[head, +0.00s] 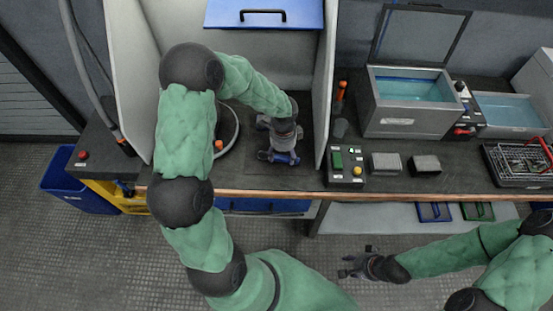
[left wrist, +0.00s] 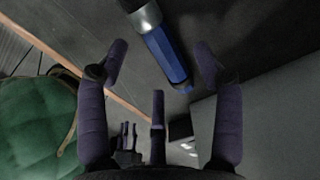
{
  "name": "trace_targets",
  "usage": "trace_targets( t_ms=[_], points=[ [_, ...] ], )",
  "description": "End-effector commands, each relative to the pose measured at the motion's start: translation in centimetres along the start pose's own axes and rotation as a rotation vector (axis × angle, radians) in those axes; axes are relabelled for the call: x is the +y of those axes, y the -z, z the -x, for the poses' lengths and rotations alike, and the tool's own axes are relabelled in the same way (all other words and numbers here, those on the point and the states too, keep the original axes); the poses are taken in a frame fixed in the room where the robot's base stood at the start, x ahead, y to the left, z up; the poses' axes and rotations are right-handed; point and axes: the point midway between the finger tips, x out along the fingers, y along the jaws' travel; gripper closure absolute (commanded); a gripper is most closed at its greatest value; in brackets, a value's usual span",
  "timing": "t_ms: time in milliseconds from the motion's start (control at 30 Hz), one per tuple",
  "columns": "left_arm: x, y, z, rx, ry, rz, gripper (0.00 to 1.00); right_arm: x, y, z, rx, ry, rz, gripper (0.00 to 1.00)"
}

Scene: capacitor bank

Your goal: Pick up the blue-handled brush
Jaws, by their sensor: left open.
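The blue-handled brush (left wrist: 165,55) shows in the left wrist view, lying on the dark worktop. In the head view my left gripper (head: 280,157) points down low over the worktop inside the pale-walled booth and hides most or all of the brush. My right gripper (head: 352,266) appears open and empty, over the floor in front of the bench.
The booth's right wall (head: 325,90) stands close to my left gripper. A round grey ring (head: 233,130) lies left of it. Right of the wall are a control box (head: 346,165), grey blocks (head: 386,164), an open tank (head: 400,120) of blue liquid and a wire basket (head: 515,165).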

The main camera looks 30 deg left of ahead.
Motion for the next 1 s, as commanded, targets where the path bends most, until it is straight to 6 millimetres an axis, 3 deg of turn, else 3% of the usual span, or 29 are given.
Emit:
trace_targets(
  t_ms=[33,133,400,433,633,1000],
  points=[
    [0.0,0.0,-1.3,-0.001,-0.002,-0.001,0.33,0.3,0.0,-0.8,0.0,0.0,0.0,0.6],
    [0.0,0.0,-2.5,0.001,-0.001,0.0,0.33,0.5,0.0,-1.3,0.0,0.0,0.0,0.6],
    [-0.1,0.0,-2.8,0.0,0.0,0.001,0.33,0.5,0.1,-1.3,0.0,0.0,0.0,0.6],
    [-0.1,0.0,-2.8,0.001,0.0,0.001,0.36,0.5,0.1,-1.3,0.0,0.0,0.0,0.6],
    [0.0,0.0,-2.8,0.001,0.0,0.0,0.93,0.5,0.1,-1.3,0.0,0.0,0.0,0.6],
    [0.0,0.0,-2.7,0.0,0.0,0.0,0.96,0.4,0.1,-1.2,0.0,0.0,0.0,0.6]
  ],
)
